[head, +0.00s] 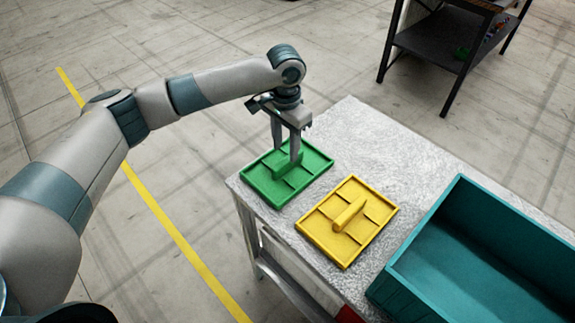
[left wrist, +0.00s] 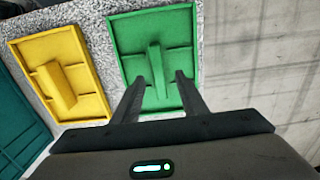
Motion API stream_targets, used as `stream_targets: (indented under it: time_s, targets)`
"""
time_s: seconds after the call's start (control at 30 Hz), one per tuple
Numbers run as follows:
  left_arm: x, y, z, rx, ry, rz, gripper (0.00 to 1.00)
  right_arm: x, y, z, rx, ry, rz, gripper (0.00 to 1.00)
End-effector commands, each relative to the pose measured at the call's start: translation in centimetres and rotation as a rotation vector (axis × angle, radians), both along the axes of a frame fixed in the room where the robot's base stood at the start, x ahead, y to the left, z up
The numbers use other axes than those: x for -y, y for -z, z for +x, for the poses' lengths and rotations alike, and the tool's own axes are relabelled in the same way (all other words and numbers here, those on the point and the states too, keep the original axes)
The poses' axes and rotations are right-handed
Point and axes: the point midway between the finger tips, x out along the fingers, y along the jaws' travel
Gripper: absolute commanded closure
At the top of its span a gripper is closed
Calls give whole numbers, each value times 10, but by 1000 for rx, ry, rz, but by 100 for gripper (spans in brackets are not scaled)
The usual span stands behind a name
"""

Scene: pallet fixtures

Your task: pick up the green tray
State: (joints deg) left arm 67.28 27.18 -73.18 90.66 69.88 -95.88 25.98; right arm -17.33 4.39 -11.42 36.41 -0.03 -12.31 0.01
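The green tray (head: 262,188) lies flat at the left corner of the grey speckled table. It has a raised central handle and low dividers. My left gripper (head: 286,160) points down over it, with its fingers around the handle's place. In the left wrist view the green tray (left wrist: 124,40) shows its upright handle between the two separated fingertips of my left gripper (left wrist: 158,82). The fingers look apart, with gaps beside the handle. My right gripper is in neither view.
A yellow tray (head: 371,231) with a similar handle lies next to the green one; it also shows in the left wrist view (left wrist: 88,98). A teal crate (head: 432,219) stands at the table's right. A dark shelf (head: 437,47) stands behind. The table's back part (head: 365,135) is clear.

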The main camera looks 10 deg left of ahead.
Motion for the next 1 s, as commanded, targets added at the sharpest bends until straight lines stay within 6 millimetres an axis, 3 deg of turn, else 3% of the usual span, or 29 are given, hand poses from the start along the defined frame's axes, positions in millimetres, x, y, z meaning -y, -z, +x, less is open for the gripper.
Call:
stream_targets:
  time_s: [0.17,0.57,1.0]
  targets:
    - [0,9,0,1,0,-1,61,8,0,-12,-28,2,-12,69]
    - [1,12,0,0,1,0,61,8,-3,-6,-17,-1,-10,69]
    - [4,58,1,1,-1,0,61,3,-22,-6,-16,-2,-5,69]
